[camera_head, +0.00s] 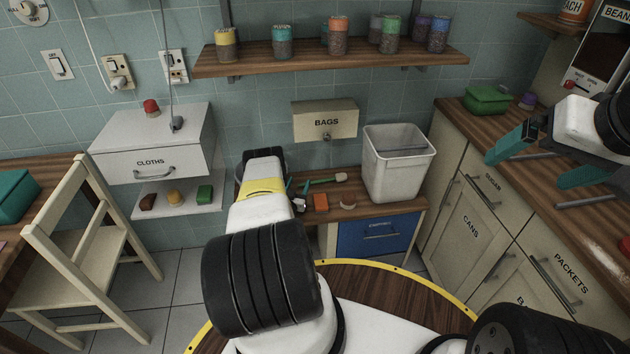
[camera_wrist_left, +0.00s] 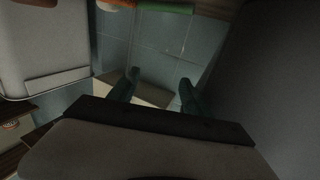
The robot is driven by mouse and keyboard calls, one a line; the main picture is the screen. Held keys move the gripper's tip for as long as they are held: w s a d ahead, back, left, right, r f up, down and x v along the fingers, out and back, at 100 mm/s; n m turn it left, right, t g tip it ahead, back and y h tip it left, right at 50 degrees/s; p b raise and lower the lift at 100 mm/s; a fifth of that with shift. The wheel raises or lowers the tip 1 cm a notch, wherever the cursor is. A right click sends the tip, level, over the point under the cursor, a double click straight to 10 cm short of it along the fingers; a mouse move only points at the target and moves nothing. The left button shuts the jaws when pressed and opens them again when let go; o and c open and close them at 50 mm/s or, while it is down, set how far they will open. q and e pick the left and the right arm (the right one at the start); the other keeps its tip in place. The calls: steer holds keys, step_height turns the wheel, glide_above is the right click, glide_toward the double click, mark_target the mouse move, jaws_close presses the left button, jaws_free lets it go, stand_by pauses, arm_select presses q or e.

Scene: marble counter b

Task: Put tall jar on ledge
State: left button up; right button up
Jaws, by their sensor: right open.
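Several jars with coloured lids stand upright on the wooden wall shelf (camera_head: 330,60): yellow (camera_head: 228,46), teal (camera_head: 282,44), orange (camera_head: 338,38), green (camera_head: 389,36) and blue (camera_head: 438,36), with purple-lidded ones behind. I cannot tell which is the tall jar, or which surface is the ledge. My right gripper (camera_head: 524,171) is open and empty over the right counter.
A white bin (camera_head: 399,163) and small items stand on the low wooden bench (camera_head: 346,208). The white CLOTHS drawer unit (camera_head: 150,141) is left of my left arm, with a chair (camera_head: 85,235) before it. A green box (camera_head: 487,99) sits on the right counter (camera_head: 480,135).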

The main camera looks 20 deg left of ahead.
arm_select(q)
jaws_close()
steer(key=shift+r, duration=0.1)
steer(key=shift+r, duration=0.65)
step_height(320, 180, up, 2)
steer(key=shift+r, duration=0.2)
steer(key=s+d+r, duration=0.1)
steer(key=s+d, duration=0.7)
steer(key=s, duration=0.6)
steer(key=w+d+r+m+h, duration=0.1)
steer(key=w+d+r, duration=0.1)
steer(key=d+r, duration=0.7)
steer(key=w+d+r+h, duration=0.1)
steer(key=w+d+r, duration=0.1)
steer(key=d+r, duration=0.8)
step_height(320, 180, up, 8)
steer(key=shift+w+f+m+h, duration=0.25)
steer(key=shift+m+h, duration=0.15)
